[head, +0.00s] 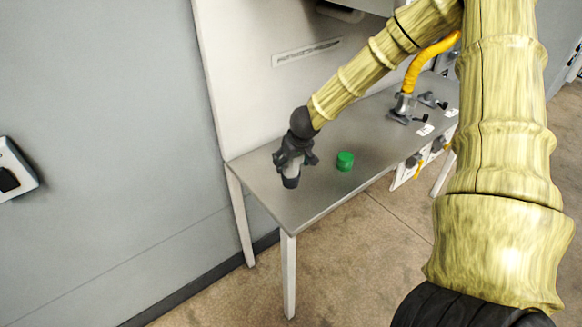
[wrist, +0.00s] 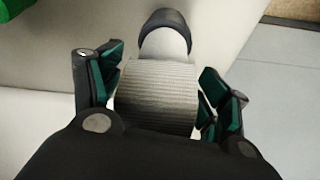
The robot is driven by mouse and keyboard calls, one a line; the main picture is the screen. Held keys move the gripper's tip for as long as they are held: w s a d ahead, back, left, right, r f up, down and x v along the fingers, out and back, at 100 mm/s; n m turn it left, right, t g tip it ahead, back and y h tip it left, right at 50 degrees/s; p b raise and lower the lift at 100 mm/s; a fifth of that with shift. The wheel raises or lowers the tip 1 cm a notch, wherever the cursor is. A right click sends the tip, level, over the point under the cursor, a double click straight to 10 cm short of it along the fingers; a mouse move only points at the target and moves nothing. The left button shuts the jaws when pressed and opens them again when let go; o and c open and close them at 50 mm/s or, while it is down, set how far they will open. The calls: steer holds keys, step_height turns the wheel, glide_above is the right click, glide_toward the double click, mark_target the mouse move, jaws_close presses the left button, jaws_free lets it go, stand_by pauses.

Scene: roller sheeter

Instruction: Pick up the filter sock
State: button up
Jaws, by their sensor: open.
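The filter sock looks like a pale grey ribbed cylinder (wrist: 158,95) with a dark rounded end, in the middle of the wrist view. In the head view only a small pale part and its dark end (head: 291,182) show below my gripper, near the left end of the grey table. My gripper (head: 295,160) is open, with its fingers on either side of the ribbed body. In the wrist view the green-padded fingers (wrist: 162,90) sit close to its sides; whether they touch it I cannot tell. The near part of the sock is hidden behind my gripper.
A green cylinder (head: 345,161) stands on the grey table (head: 320,190) just right of my gripper. Clamp-like fittings and a yellow hose (head: 425,62) are at the table's right end. A grey wall is at left. The tabletop's front-left part is clear.

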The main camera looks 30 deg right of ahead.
steer(key=c, duration=1.2)
steer(key=shift+r, duration=0.15)
steer(key=shift+r, duration=1.75)
steer(key=s+a+b, duration=0.1)
steer(key=s, duration=0.4)
steer(key=s+a+r+b, duration=0.1)
steer(key=s+b, duration=0.1)
steer(key=s, duration=0.3)
steer(key=s+a+b, duration=0.1)
steer(key=s, duration=0.4)
steer(key=shift+s+r+b, duration=0.15)
steer(key=shift+s+b, duration=0.2)
steer(key=shift+b, duration=0.05)
steer(key=shift+r, duration=0.2)
steer(key=shift+r+p, duration=0.6)
steer(key=shift+p, duration=0.4)
steer(key=shift+f, duration=0.1)
